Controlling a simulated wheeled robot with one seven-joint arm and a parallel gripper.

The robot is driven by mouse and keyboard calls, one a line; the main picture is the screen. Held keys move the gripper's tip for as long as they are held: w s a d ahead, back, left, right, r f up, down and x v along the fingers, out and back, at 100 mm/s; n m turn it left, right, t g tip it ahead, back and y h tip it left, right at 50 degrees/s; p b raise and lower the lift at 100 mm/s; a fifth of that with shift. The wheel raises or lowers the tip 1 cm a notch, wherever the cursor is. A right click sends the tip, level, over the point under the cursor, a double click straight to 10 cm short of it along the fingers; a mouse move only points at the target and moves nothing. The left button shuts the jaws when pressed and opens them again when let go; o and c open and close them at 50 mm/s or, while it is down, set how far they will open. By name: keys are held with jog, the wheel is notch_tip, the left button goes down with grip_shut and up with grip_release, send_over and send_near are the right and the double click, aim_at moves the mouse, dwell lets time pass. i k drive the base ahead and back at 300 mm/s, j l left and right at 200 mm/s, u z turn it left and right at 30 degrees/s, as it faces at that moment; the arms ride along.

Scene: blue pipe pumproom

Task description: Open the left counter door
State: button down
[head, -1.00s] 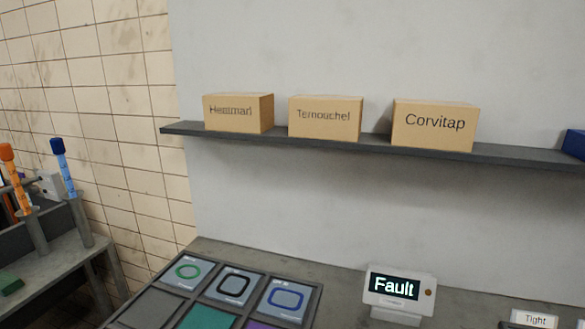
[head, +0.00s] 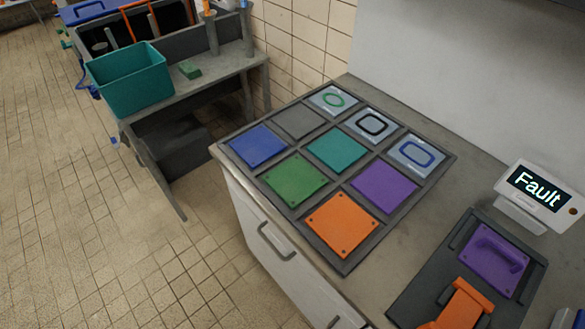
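The counter (head: 462,188) has a grey top and pale fronts below it. The left counter door (head: 265,258) is a pale panel under the counter's left end, with a grey bar handle (head: 277,241) near its top. The door looks shut, flush with the front. Its lower part runs out toward the bottom of the picture. Part of another grey handle (head: 333,322) shows at the bottom edge, to the right. My gripper is not in view.
A dark tray (head: 344,262) of coloured square plates lies on the counter. A "Fault" display (head: 541,192) and a dark board (head: 520,247) with purple and orange parts stand right. A grey bench (head: 228,66) holds a teal bin (head: 128,79). Tiled floor (head: 190,270) is clear left of the counter.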

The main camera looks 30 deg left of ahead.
aim_at(319, 309)
jog(key=k+u, duration=0.25)
jog(key=u, duration=0.15)
jog(key=k+j+u, duration=0.2)
jog(key=u, duration=0.2)
